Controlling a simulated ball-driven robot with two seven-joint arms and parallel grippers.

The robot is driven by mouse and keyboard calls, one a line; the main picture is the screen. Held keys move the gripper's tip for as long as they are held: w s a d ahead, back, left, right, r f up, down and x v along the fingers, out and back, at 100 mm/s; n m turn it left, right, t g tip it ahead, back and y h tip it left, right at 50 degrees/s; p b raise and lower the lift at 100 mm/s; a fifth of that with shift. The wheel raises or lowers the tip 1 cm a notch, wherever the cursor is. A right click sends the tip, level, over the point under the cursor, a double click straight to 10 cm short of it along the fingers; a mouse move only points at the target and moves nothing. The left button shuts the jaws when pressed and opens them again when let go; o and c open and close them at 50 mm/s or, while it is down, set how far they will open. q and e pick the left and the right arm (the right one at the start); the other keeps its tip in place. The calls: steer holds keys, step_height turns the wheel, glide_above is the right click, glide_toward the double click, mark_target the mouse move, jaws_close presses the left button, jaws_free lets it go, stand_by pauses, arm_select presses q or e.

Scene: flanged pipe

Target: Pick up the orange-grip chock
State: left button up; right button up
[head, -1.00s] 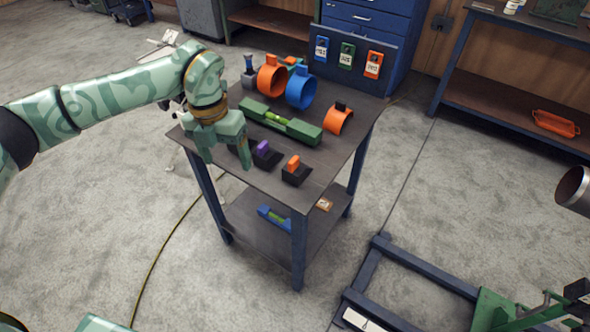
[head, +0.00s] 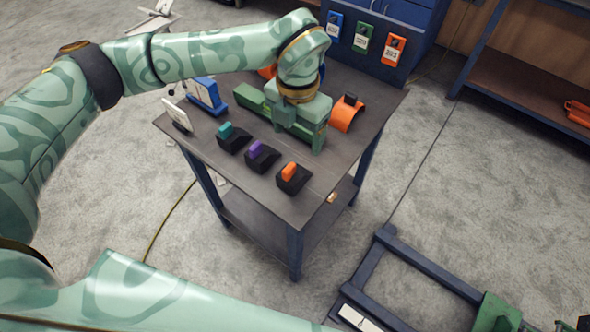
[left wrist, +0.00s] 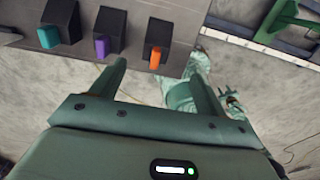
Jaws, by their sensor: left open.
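The orange-grip chock (head: 292,178) is a black wedge with an orange grip, near the front right corner of the cart's top. It also shows in the left wrist view (left wrist: 155,58), past the fingertips and between their lines. My left gripper (head: 300,135) is over the cart behind the chock, apart from it, with its fingers pointing down. In the left wrist view its two fingers (left wrist: 160,75) are spread and empty. A purple-grip chock (head: 260,156) and a teal-grip chock (head: 230,137) stand in a row to the left of the orange one. My right gripper is not in view.
A blue device (head: 207,94) and a white card (head: 177,115) are at the left. Tags hang on the back panel.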

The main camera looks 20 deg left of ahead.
mark_target(292, 164)
arm_select(q)
step_height(292, 164, down, 7)
steer(key=shift+f+b, duration=0.2)
steer(key=shift+b, duration=0.5)
steer(key=shift+f, duration=0.2)
steer(key=f, duration=0.1)
steer(key=f+b, duration=0.1)
steer(key=f, duration=0.3)
steer(key=shift+s+a+f+b, duration=0.1)
steer(key=shift+s+a+b, duration=0.25)
steer(key=shift+s+a, duration=0.05)
steer(key=c, duration=1.2)
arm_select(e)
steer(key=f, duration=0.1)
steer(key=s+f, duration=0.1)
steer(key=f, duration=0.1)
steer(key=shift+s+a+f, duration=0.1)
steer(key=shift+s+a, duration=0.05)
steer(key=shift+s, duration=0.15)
